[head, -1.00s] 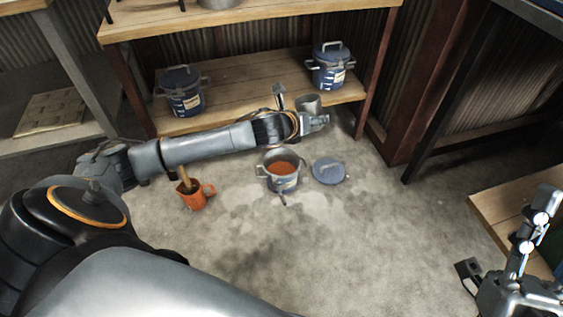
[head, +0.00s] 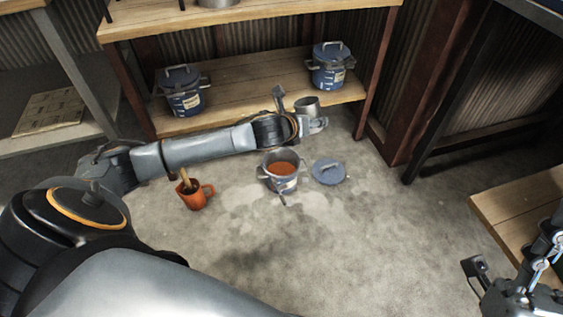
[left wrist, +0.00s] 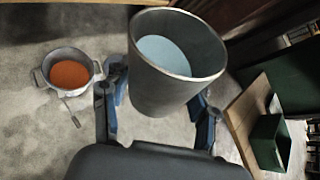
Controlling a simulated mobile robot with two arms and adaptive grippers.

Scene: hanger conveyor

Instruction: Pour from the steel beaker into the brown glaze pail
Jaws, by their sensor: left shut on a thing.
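The steel beaker (head: 307,107) is in my left gripper (head: 316,125), beyond and a little right of the open pail and above the floor. In the left wrist view the beaker (left wrist: 165,90) stands between the fingers of the left gripper (left wrist: 160,112), looks close to upright, and holds pale blue liquid. The brown glaze pail (head: 281,184) stands open on the floor with orange-brown glaze inside. It also shows in the left wrist view (left wrist: 66,88), left of the beaker. My right gripper (head: 543,258) is at the lower right, partly cut off.
A blue-grey lid (head: 330,172) lies right of the pail. An orange jug (head: 195,199) with a wooden-looking handle inside stands left. Two lidded blue pails (head: 184,95) (head: 330,68) stand on the low shelf (head: 240,92). A wooden bench (head: 507,212) is at right. The front floor is clear.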

